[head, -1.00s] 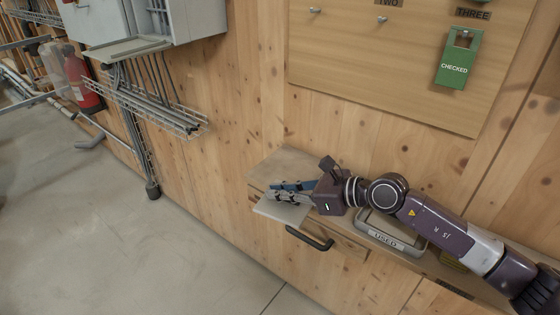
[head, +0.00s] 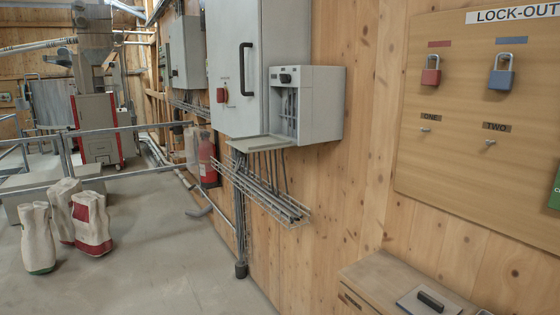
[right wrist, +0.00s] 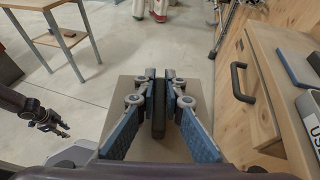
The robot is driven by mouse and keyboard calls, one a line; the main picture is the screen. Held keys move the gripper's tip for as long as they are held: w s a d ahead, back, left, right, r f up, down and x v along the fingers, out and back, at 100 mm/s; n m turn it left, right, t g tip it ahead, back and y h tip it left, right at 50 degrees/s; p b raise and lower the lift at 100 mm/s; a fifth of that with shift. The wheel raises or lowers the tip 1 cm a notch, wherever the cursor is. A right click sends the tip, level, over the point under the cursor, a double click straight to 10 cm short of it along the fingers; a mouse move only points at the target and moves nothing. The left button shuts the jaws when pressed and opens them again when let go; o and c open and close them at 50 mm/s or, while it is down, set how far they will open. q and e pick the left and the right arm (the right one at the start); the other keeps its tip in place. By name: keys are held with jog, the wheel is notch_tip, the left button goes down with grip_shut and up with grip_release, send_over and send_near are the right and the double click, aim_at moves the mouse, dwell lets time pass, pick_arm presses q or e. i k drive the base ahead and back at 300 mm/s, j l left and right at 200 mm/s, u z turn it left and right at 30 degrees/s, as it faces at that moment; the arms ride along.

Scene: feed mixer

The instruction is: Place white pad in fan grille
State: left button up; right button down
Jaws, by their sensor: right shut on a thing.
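The pad (right wrist: 157,150), a pale grey-beige flat plate with a black upright grip, fills the middle of the right wrist view. My right gripper (right wrist: 159,78) is shut on the black grip, with the plate beyond its fingers. Neither shows in the head view. A grey wall housing (head: 322,105) has an open front compartment and a lowered flap (head: 262,142); it may be the fan grille, but I cannot be sure. My left gripper (right wrist: 52,124) shows small at the left of the right wrist view; its finger opening is unclear.
A wooden cabinet (head: 375,270) carries a flat grey piece with a dark handle (head: 430,301). A wire rack (head: 265,195) sticks out below the wall housing. A fire extinguisher (head: 207,160) and sacks (head: 92,225) stand farther back. The floor between is open.

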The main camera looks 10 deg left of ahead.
aim_at(258, 142)
jog(key=i+j+z, duration=0.3)
jog(key=j, duration=0.35)
jog(key=i+j+z, duration=0.15)
jog(key=i+j, duration=0.15)
jog(key=i+j+z, duration=0.15)
jog(key=j, duration=0.25)
jog(key=i+j+z, duration=0.15)
jog(key=j, duration=0.25)
